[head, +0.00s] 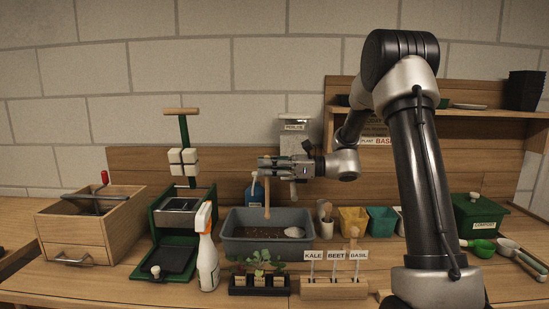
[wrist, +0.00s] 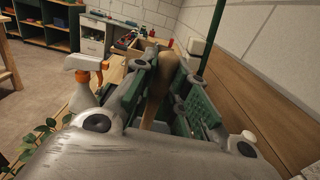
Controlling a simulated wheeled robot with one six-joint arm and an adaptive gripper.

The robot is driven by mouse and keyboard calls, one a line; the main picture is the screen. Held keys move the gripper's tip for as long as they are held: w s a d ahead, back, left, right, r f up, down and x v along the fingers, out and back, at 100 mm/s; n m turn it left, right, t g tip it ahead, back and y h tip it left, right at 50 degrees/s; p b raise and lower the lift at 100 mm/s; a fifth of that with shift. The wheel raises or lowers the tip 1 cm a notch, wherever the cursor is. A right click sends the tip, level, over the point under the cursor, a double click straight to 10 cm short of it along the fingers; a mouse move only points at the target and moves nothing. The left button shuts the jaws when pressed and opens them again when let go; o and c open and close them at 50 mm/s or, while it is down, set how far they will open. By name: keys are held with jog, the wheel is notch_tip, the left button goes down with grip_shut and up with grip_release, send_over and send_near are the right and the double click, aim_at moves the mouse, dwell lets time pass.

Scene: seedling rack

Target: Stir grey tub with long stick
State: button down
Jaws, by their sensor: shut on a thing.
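The grey tub (head: 231,247) stands on the bench near the middle in the head view, with dark brown soil inside and a pale scoop (head: 294,232) lying at its right. My gripper (head: 266,165) is above the tub, shut on the long stick (head: 267,205). The stick is pale wood and hangs roughly upright, its lower end at the soil; how deep it goes cannot be told. In the wrist view the stick (wrist: 167,72) shows between the fingers.
A spray bottle (head: 207,262) stands at the tub's front left. A seedling tray (head: 258,289) and a label holder (head: 333,288) with KALE, BEET and BASIL stand in front. A green press (head: 184,140) is left, a blue bottle (head: 251,194) behind, and coloured pots (head: 381,222) right.

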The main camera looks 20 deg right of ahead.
jog(key=shift+d+f, duration=0.1)
jog(key=shift+f, duration=5.15)
